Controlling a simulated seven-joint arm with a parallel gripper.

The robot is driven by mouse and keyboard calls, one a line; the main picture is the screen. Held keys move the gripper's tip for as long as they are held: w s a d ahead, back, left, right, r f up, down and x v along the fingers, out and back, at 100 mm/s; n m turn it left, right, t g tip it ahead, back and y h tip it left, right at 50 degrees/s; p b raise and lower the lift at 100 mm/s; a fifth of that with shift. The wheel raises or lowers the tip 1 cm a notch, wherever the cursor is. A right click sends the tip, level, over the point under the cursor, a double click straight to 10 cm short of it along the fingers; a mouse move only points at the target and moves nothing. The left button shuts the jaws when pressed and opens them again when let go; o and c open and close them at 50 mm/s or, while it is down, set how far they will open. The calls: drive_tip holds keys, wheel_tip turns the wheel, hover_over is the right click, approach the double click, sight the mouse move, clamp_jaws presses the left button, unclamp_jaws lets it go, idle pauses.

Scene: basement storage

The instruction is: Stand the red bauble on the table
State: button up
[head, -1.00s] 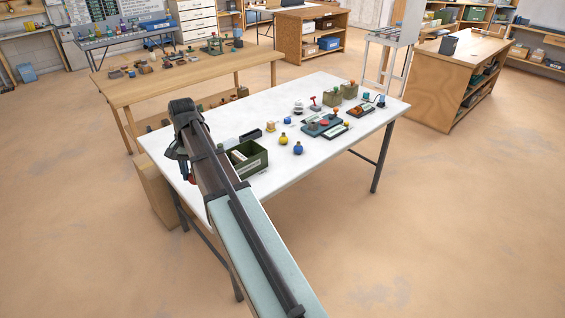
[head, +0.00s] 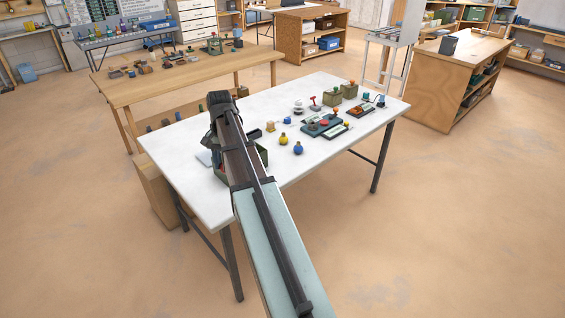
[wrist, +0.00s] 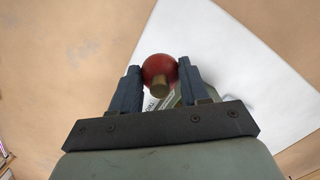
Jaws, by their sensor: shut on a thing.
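The red bauble (wrist: 159,69) is between the two fingers of my gripper (wrist: 158,82) in the wrist view. It is a red ball with a short tan stem or cap toward the camera. My gripper is shut on it and holds it in the air above the white table (head: 195,195). In the head view my arm hides the bauble and the gripper's fingers. The table's white top also shows behind the bauble in the wrist view (wrist: 220,50).
A green box (head: 221,174) is partly hidden by my arm. A yellow bauble (head: 283,139) and a blue bauble (head: 298,148) stand to its right. Game-like boards (head: 322,124) and small boxes fill the table's far right. The table's left front is clear.

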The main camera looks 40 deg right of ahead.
drive_tip(key=w+d+f+m, duration=0.2)
drive_tip(key=d+m, duration=0.2)
drive_tip(key=d, duration=0.6)
drive_tip(key=w+d+f+m+t, duration=0.15)
drive_tip(key=d+m, duration=0.25)
drive_tip(key=d, duration=0.7)
drive_tip(key=w+d+f+m, duration=0.2)
drive_tip(key=w+d+m, duration=0.15)
drive_tip(key=d, duration=0.65)
drive_tip(key=shift+m, duration=0.45)
drive_tip(key=shift+s+a+f, duration=0.1)
drive_tip(key=shift+s+f, duration=0.05)
drive_tip(key=shift+f, duration=4.75)
drive_tip(key=shift+f, duration=0.15)
drive_tip(key=o, duration=1)
drive_tip(key=r, duration=0.4)
drive_tip(key=d+r, duration=0.1)
drive_tip(key=r, duration=0.7)
drive_tip(key=shift+s+d+r, duration=0.15)
drive_tip(key=shift+s+d, duration=0.05)
drive_tip(key=shift+s, duration=0.1)
